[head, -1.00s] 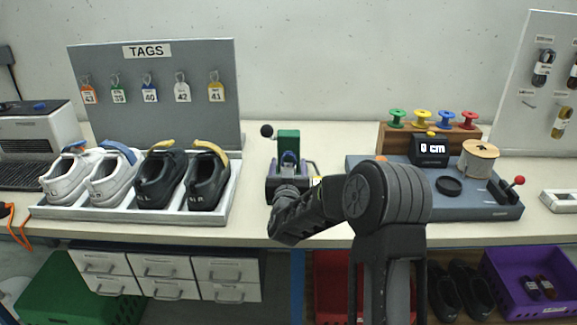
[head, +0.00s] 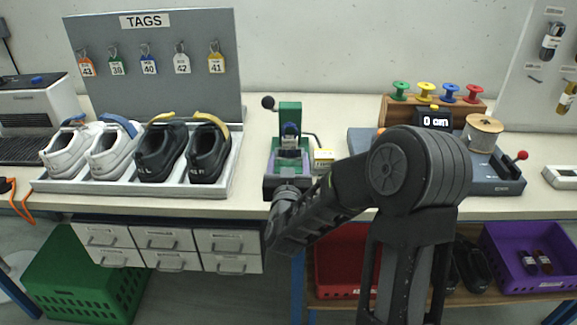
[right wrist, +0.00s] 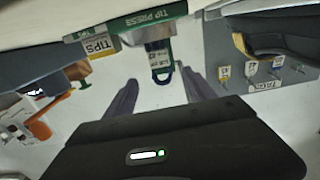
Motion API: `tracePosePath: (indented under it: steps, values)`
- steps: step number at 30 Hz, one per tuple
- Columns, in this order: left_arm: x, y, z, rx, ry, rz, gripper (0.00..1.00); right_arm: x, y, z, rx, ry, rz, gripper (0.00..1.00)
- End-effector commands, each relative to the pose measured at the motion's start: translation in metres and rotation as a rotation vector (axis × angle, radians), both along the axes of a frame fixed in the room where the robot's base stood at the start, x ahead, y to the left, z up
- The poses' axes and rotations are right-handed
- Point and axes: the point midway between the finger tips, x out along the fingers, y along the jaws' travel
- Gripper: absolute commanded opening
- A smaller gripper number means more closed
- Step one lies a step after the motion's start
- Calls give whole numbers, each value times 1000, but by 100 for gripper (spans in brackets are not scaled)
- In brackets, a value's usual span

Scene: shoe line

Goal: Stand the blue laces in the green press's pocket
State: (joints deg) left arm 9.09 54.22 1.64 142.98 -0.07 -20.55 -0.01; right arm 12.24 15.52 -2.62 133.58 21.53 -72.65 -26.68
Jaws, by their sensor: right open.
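The green press (head: 289,113) stands near the front edge of the bench; its "TIP PRESS" label shows in the right wrist view (right wrist: 153,18). The blue laces (head: 290,135), a small dark blue bundle with a pale band, stand upright at the press's pocket; their blue loop end shows in the right wrist view (right wrist: 161,74). How deep they sit is hidden. My right gripper (right wrist: 160,80) is open, its two fingers apart on either side of the laces and not touching them. My left gripper is out of view.
A tray (head: 140,187) of several shoes is on the left. A measuring station (head: 500,175) with a spool is on the right. Drawers and crates are below the bench.

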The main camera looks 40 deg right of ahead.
Motion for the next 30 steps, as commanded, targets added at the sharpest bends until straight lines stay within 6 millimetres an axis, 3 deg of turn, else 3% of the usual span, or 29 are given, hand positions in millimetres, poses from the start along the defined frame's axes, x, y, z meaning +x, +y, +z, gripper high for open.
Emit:
tracePosePath:
  steps: [6, 30]
  values:
    - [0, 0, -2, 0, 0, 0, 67, -12, 9, 1, 0, -2, 0, 64]
    - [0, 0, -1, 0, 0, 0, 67, -12, 9, 2, -2, -4, 0, 64]
